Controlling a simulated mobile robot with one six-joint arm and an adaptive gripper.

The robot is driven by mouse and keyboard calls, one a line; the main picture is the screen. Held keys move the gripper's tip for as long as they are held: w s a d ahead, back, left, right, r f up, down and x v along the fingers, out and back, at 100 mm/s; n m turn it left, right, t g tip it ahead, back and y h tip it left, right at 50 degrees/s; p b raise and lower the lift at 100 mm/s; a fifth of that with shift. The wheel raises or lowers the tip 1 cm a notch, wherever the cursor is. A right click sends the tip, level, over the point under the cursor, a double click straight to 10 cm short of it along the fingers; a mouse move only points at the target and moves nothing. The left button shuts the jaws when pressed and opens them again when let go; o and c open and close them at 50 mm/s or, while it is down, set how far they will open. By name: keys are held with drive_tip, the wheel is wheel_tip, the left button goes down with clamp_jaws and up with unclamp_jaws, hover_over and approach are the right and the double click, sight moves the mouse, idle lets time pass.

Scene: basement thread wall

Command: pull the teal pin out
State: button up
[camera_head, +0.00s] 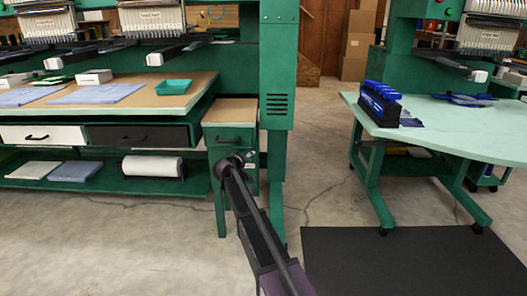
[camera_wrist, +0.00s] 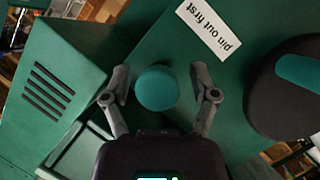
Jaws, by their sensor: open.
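The teal pin (camera_wrist: 157,88) shows its round head in the wrist view, in front of a green panel. My gripper (camera_wrist: 160,82) is open, with one finger on each side of the pin head. A narrow gap shows between the head and each finger, and I see no clear contact. A white label (camera_wrist: 208,27) reading "pin out first" is on the green panel beside the pin. In the head view my gripper (camera_head: 236,158) is at the small green cabinet (camera_head: 231,111), and the pin cannot be made out there.
A large dark round part with a teal stripe (camera_wrist: 289,110) is right of the gripper in the wrist view. A slotted green housing (camera_wrist: 60,85) is at left. In the head view, a wooden-topped bench (camera_head: 150,98) stands left and a pale green table (camera_head: 455,125) right.

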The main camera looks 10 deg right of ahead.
drive_tip(key=p+v, duration=0.4)
drive_tip(key=v, duration=0.9)
drive_tip(key=s+d+r+m+g+y+p, duration=0.1)
drive_tip(key=s+d+r+g+p, duration=0.2)
drive_tip(key=s+r+p, duration=0.4)
drive_tip(key=s+d+r+m+g+y+p, duration=0.1)
drive_tip(key=s+d+r+g+p, duration=0.3)
drive_tip(key=p, duration=1.1)
drive_tip(key=s+d+r, duration=0.1)
drive_tip(key=s+r, duration=0.2)
drive_tip(key=s, duration=0.3)
drive_tip(key=shift+d+r+m+p, duration=0.15)
drive_tip(key=shift+d+m+p, duration=0.15)
drive_tip(key=shift+p, duration=0.05)
drive_tip(key=s+a+f+g+y, duration=0.1)
drive_tip(key=s+f+g+y, duration=0.15)
drive_tip(key=s, duration=0.75)
drive_tip(key=s+f+g+y, duration=0.1)
drive_tip(key=s+g+y, duration=0.25)
drive_tip(key=s, duration=0.65)
wheel_tip(320, 180, up, 23)
drive_tip(key=p, duration=2.3)
drive_tip(key=shift+w+a+f+t+p, duration=0.2)
drive_tip(key=shift+t+p, duration=0.15)
drive_tip(key=shift+t, duration=0.05)
drive_tip(key=shift+a, duration=0.2)
